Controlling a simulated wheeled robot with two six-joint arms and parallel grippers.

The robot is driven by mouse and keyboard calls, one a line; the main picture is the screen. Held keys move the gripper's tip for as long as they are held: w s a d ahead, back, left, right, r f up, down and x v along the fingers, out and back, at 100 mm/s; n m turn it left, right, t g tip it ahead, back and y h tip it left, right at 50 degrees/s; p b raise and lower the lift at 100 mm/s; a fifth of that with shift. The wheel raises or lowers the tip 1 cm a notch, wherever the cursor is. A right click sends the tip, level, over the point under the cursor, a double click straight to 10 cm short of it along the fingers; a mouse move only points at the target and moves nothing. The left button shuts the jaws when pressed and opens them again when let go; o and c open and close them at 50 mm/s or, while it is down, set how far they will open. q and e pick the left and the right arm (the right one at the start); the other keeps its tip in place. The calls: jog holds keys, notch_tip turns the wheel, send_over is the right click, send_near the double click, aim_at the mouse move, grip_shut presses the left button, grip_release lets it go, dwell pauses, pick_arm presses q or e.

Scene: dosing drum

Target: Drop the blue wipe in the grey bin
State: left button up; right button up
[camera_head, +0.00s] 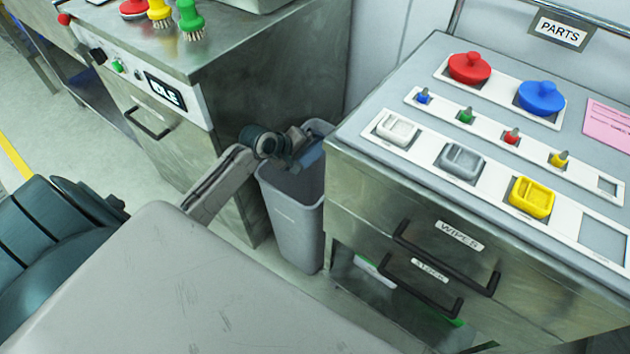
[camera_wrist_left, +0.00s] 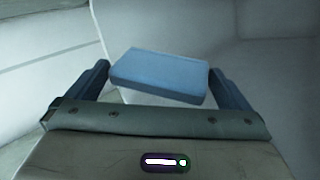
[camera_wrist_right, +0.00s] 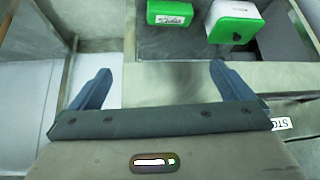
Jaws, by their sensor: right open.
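The grey bin (camera_head: 291,215) stands on the floor between the two steel cabinets. My left gripper (camera_head: 297,149) is at the bin's mouth, pointing into it. The blue wipe (camera_head: 312,156) shows at the bin's opening just past the fingers. In the left wrist view the blue wipe (camera_wrist_left: 158,75) is a flat, tilted block between the wide-apart fingers, with pale bin walls around it. The fingers do not look closed on it; whether it touches them I cannot tell. My right gripper (camera_wrist_right: 160,72) is open and empty in the right wrist view; it is out of the head view.
The right cabinet has drawers labelled WIPES (camera_head: 459,235) and another below. Its top (camera_head: 365,105) holds coloured lids, small pegs and blocks in trays. The left cabinet (camera_head: 240,75) carries brushes. Green and white containers (camera_wrist_right: 236,22) lie in the compartment ahead of my right gripper.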

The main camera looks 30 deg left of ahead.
pick_arm(q)
jog(key=p+v, duration=0.2)
jog(key=v, duration=0.8)
jog(key=shift+s+a+r, duration=0.15)
jog(key=shift+s+r, duration=0.1)
jog(key=shift+s, duration=0.05)
pick_arm(e)
jog(key=shift+s+d+r+g+h, duration=0.6)
jog(key=shift+s+d+r+g, duration=0.3)
jog(key=shift+d+r+g, duration=0.2)
